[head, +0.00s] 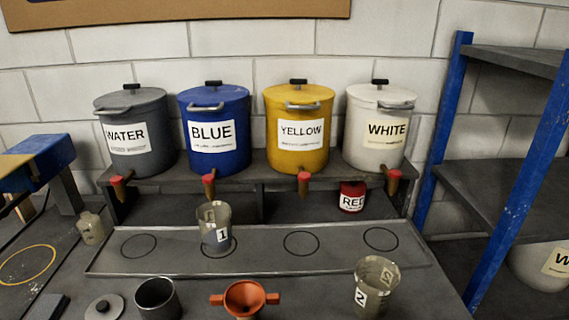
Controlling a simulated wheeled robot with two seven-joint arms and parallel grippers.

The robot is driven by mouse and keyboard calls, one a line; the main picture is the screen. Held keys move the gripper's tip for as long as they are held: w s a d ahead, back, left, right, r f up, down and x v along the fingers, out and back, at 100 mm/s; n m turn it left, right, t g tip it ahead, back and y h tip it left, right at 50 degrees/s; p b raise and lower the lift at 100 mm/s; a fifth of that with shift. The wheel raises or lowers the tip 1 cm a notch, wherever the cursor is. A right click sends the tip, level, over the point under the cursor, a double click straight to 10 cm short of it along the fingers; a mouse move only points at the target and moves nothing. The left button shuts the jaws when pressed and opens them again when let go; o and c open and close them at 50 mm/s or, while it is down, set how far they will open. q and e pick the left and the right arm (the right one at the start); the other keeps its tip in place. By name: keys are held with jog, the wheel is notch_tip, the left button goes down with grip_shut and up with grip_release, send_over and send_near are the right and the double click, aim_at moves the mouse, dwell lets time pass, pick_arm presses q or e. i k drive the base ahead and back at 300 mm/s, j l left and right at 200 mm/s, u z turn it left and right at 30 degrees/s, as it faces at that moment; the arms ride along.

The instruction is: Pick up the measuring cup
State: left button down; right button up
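Several cloudy, see-through cups are in view, and I cannot tell which one the task means. A cup labelled 1 (214,232) stands upright on the second circle of the grey tray (270,262), below the tap of the blue pot. A larger cup labelled 2 (374,290) stands at the front right, off the tray. A small cup-like container (91,228) stands left of the tray. Neither of my grippers is in view, and nothing is seen holding a cup.
Water (137,135), blue (213,128), yellow (299,130) and white (379,128) pots with red-ended taps stand on a shelf. A red can (352,197) sits below. An orange funnel (245,298) and dark pot (157,299) stand in front. A blue-posted rack (535,170) is right.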

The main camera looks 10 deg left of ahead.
aim_at(215, 218)
jog(key=u, duration=1.3)
jog(key=k+j+u, duration=0.1)
jog(key=j, duration=0.45)
jog(key=k+j+u, duration=0.1)
jog(key=j, duration=0.45)
